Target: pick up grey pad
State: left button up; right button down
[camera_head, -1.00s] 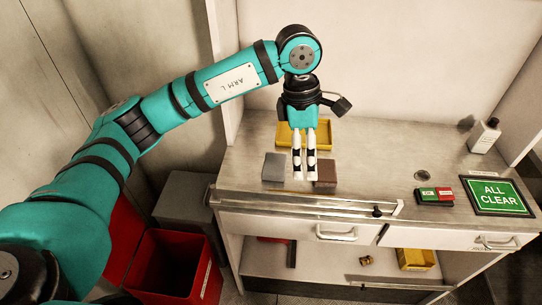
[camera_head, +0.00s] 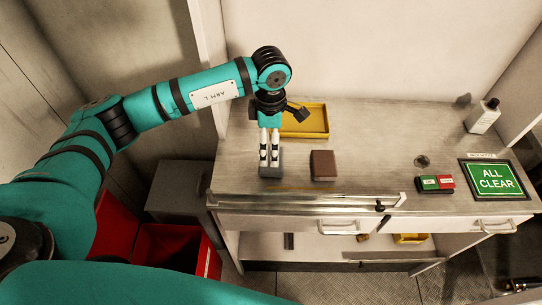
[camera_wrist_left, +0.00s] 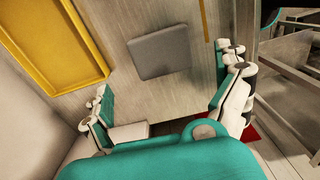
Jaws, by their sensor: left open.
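The grey pad (camera_head: 270,171) lies flat on the metal bench top near its front left. It also shows in the left wrist view (camera_wrist_left: 160,52), whole and uncovered, ahead of the fingers. My left gripper (camera_head: 269,163) points down over the pad, and its fingers hide part of the pad in the head view. In the left wrist view the left gripper's fingers (camera_wrist_left: 168,92) are wide apart with nothing between them. The gap between fingertips and pad is hard to judge. My right gripper is not in view.
A brown block (camera_head: 323,165) lies just right of the pad. A yellow tray (camera_head: 305,134) is behind. A green and red button box (camera_head: 435,184), an ALL CLEAR sign (camera_head: 493,178) and a white bottle (camera_head: 483,116) are to the right. A rail (camera_head: 300,203) runs along the front edge.

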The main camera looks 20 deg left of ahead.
aim_at(265, 172)
pick_arm(q)
jog(key=shift+s+d+f+p, duration=0.1)
jog(key=shift+s+f+p, duration=0.1)
jog(key=shift+f+p, duration=0.45)
notch_tip(265, 172, down, 4)
jog(key=shift+p, duration=0.7)
jog(key=shift+f, duration=0.3)
jog(key=shift+d+f, duration=0.1)
jog(key=c, duration=1)
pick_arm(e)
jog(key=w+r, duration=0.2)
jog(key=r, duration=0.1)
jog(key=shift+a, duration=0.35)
